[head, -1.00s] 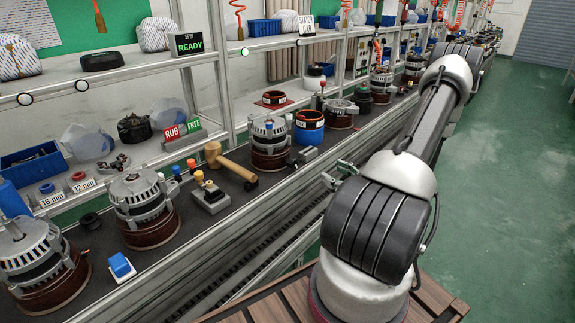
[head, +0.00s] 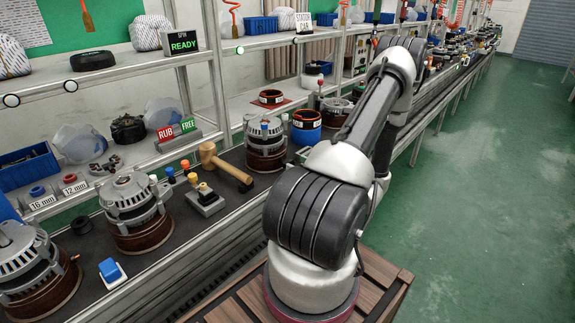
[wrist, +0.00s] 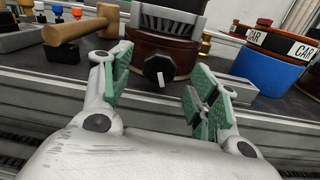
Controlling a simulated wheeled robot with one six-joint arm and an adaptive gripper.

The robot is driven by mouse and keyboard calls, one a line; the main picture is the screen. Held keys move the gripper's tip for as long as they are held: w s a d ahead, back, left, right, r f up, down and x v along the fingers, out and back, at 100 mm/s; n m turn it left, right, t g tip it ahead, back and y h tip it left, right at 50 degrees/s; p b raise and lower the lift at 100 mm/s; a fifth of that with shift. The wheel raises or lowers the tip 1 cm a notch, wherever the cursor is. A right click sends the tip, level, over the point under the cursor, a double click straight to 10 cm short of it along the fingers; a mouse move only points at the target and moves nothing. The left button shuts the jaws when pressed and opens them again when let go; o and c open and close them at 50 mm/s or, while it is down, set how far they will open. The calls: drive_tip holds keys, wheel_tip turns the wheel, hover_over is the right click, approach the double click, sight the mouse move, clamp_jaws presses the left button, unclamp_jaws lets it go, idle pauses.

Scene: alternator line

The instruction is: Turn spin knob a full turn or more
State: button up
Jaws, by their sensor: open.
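The spin knob (wrist: 159,70) is a round black knob with a white pointer mark, pointing roughly down, in the wrist view. It sits on the front of an alternator (wrist: 165,25) with a grey slotted housing and a brown base. The same alternator (head: 265,137) stands on the bench in the head view, where I cannot make out the knob. My gripper (wrist: 158,84) is open, its green-padded fingers left and right of the knob, which lies just beyond them; I see no contact. In the head view my arm hides the gripper.
A wooden mallet (wrist: 80,30) lies left of the alternator. A blue can (wrist: 272,65) with a red-brown CAR ring on top stands right. A grey block (wrist: 232,88) is near the right finger. A sign reads SPIN READY (head: 183,42); another reads RUB and FREE (head: 177,130).

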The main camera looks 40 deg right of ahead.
drive_tip(key=w, duration=0.4)
drive_tip(key=shift+a, duration=0.2)
drive_tip(key=c, duration=1)
drive_tip(key=n, duration=0.4)
drive_tip(key=shift+n, duration=0.3)
drive_tip(key=o, duration=1)
